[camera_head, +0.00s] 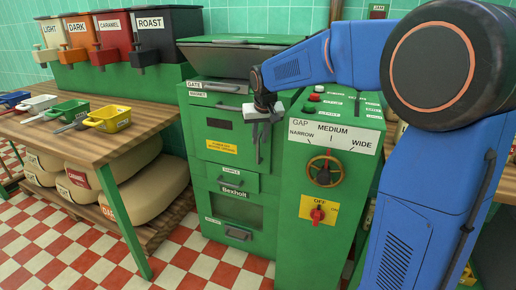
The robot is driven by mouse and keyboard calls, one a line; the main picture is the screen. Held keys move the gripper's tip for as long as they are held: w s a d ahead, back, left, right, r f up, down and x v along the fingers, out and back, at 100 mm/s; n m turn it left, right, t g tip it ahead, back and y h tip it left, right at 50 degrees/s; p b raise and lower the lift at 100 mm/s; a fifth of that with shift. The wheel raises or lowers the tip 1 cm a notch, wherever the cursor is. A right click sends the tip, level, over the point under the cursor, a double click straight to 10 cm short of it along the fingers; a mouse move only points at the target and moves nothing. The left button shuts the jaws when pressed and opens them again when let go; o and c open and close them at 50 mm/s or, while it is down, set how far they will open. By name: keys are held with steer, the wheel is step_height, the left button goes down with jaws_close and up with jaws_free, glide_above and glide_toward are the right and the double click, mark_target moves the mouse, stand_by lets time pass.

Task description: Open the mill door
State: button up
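The mill (240,203), marked Bexholt, is a green cabinet in the middle of the view. Its upper front door (210,131) carries a yellow warning label (222,147) and a dark slot, and looks shut. A dark handle bar (228,107) lies along its top, beside a MAGNET label. My gripper (260,150) hangs fingers down in front of the door's right part, by the control cabinet's edge. It covers the right end of the handle. Whether it touches the door, and how far its fingers are apart, I cannot tell.
The control cabinet (318,255) to the right has a brass handwheel (324,171) and a red knob (317,214) under OFF. A sample drawer (232,181) sits below the door. A wooden table (110,150) with coloured scoops stands left. Checkered floor in front is clear.

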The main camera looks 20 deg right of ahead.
mark_target(258, 144)
steer(key=shift+x, duration=3.15)
steer(key=shift+c, duration=0.7)
jaws_close()
